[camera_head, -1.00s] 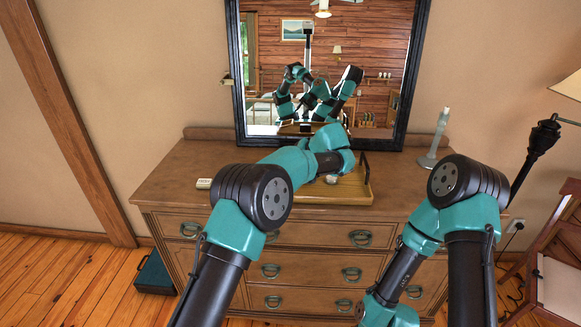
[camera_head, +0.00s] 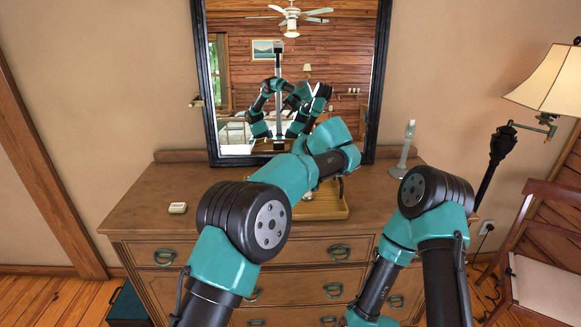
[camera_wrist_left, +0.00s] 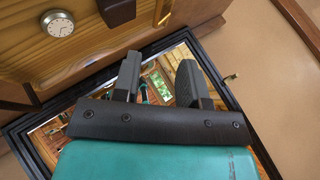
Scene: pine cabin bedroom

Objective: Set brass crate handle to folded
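The wooden crate (camera_head: 322,208) sits on the dresser below the mirror, partly hidden behind my left arm in the head view. In the left wrist view, part of the crate (camera_wrist_left: 95,58) shows at the upper left with a small round dial (camera_wrist_left: 57,23) in it. A dark block and a yellowish strip (camera_wrist_left: 162,12) are at the top edge; I cannot tell whether they belong to the handle, and its position is unclear. My left gripper (camera_wrist_left: 160,62) is open, its fingers apart with nothing visible between them. My right gripper is outside the views.
The framed mirror (camera_head: 200,85) stands behind the crate. A lamp (camera_head: 550,80) and chair (camera_head: 540,285) are at right. The dresser's left top is mostly clear.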

